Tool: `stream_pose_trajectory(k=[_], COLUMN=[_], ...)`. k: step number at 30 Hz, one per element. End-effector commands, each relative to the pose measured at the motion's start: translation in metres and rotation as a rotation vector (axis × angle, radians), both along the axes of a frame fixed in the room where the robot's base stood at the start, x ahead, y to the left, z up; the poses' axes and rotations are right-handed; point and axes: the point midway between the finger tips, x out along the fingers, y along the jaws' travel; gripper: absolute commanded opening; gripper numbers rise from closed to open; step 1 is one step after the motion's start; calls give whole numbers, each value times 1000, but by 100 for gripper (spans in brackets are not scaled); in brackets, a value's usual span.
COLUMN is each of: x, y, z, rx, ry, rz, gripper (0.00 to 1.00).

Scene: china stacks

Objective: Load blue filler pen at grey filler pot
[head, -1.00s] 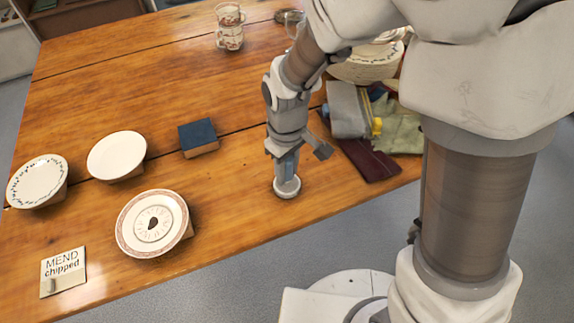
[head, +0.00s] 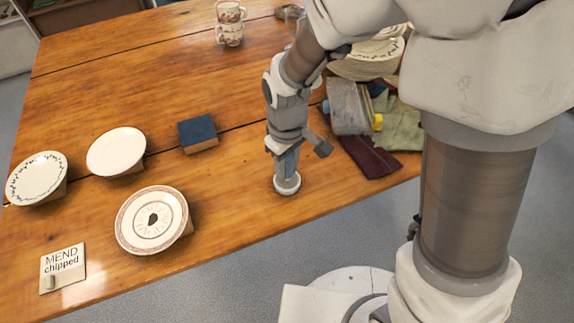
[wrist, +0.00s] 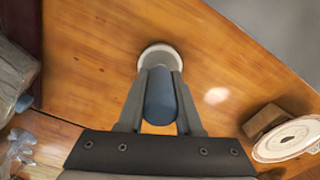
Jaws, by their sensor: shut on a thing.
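The blue filler pen (wrist: 160,97) is between the two fingers of my gripper (wrist: 158,88), which are shut on it. The small, round, pale grey filler pot (head: 287,187) stands on the wooden table near its front edge. In the wrist view the pot (wrist: 160,50) shows just beyond the fingertips, in line with the pen. In the head view my gripper (head: 288,168) points down at the pot from directly above. The pen's tip is hidden, so I cannot tell how far it is in the pot.
A red-rimmed plate (head: 134,240), two other plates (head: 117,141) (head: 54,172) and a blue-topped block (head: 197,131) are to the left. A MEND chipped sign (head: 62,262) is at front left. Cloths (head: 372,158) and a grey container (head: 347,108) lie right. Cups (head: 230,35) stand behind.

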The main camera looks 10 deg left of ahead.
Motion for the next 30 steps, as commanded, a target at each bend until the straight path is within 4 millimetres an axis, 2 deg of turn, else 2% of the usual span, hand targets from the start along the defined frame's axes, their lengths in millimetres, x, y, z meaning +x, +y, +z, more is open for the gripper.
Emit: stream_pose_trajectory(k=[30], x=[0], y=[0], z=[-8], rx=[-1], ry=[1], rz=[0], gripper=[0])
